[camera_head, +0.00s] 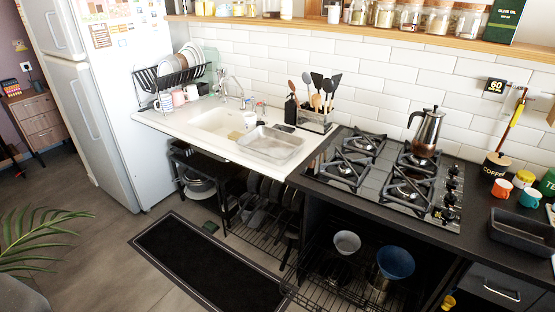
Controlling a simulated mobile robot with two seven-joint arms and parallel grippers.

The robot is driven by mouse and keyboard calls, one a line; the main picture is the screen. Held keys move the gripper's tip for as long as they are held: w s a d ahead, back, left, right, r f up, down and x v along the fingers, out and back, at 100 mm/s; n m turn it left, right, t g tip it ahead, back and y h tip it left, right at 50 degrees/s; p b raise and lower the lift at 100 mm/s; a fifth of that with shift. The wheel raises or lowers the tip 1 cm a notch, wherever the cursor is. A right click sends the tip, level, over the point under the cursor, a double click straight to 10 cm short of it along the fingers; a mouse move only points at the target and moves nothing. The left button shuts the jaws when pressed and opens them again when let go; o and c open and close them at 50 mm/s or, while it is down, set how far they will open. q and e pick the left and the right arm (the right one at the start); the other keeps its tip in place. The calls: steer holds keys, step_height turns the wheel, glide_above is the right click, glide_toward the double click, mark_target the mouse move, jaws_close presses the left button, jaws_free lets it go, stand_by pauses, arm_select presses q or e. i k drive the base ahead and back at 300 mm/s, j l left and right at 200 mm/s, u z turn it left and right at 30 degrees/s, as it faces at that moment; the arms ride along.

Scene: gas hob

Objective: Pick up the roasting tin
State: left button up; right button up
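A dark, rectangular, open tin (522,228) that looks like the roasting tin sits on the black counter at the right edge of the view, right of the hob. Its right end is cut off by the picture edge. A silvery rectangular tray (270,143) lies on the white sink unit, left of the hob; it could also be a tin, and I cannot tell for sure. Neither of my grippers is in view.
The gas hob (383,183) carries a moka pot (426,131). A coffee canister (496,164), an orange cup (501,188) and a teal cup (530,198) stand close behind the dark tin. A utensil holder (314,119) stands behind the silvery tray. Floor before the counter holds a black mat (205,262).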

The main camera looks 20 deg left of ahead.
mark_target(274, 147)
steer(key=i+j+u, duration=0.1)
steer(key=i+j, duration=0.15)
steer(key=i, duration=0.15)
steer(key=i+j, duration=0.25)
steer(key=i, duration=0.15)
steer(key=i+j+u, duration=0.15)
steer(key=i, duration=0.25)
steer(key=j, duration=0.1)
